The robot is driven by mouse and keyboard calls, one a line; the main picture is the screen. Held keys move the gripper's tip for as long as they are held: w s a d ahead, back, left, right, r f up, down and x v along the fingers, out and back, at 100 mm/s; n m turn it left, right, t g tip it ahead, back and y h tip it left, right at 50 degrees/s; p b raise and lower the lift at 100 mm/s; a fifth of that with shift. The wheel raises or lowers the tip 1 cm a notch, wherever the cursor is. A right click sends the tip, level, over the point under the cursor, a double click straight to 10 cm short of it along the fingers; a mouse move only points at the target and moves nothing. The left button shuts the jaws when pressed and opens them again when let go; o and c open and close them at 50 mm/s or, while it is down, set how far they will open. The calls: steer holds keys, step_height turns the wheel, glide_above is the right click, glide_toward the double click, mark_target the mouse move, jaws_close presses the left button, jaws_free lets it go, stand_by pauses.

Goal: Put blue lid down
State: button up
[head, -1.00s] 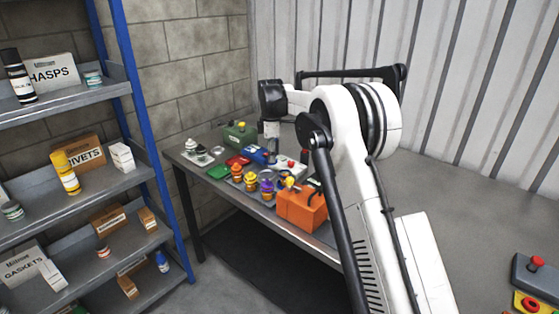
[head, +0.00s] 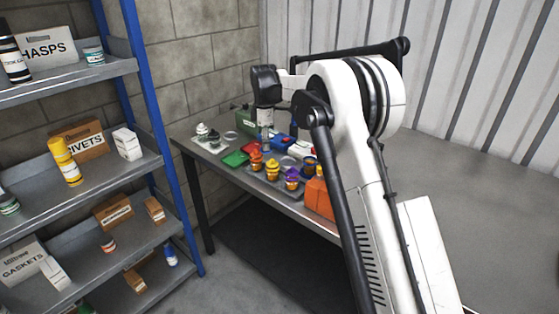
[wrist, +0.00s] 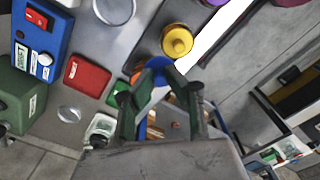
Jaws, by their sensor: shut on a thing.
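The blue lid (wrist: 156,73) is a small round piece between my fingertips in the wrist view, partly covered by the fingers. My gripper (wrist: 157,80) is shut on it and holds it above the bench. In the head view my gripper (head: 265,147) points down over the back part of the bench, beside a blue box (head: 283,144); the lid is too small to make out there. A yellow-topped orange container (wrist: 177,40) stands just beyond the fingertips in the wrist view. I cannot tell the lid's height above the surface.
An orange box (head: 318,196) is at the front. A blue-framed shelf (head: 145,120) stands left.

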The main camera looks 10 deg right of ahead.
steer(key=p, duration=0.2)
glide_above(288, 163)
step_height(288, 163, down, 6)
steer(key=shift+a, duration=0.15)
steer(key=shift+f, duration=2.1)
steer(key=shift+f, duration=0.1)
steer(key=shift+f, duration=0.1)
steer(key=o, duration=0.7)
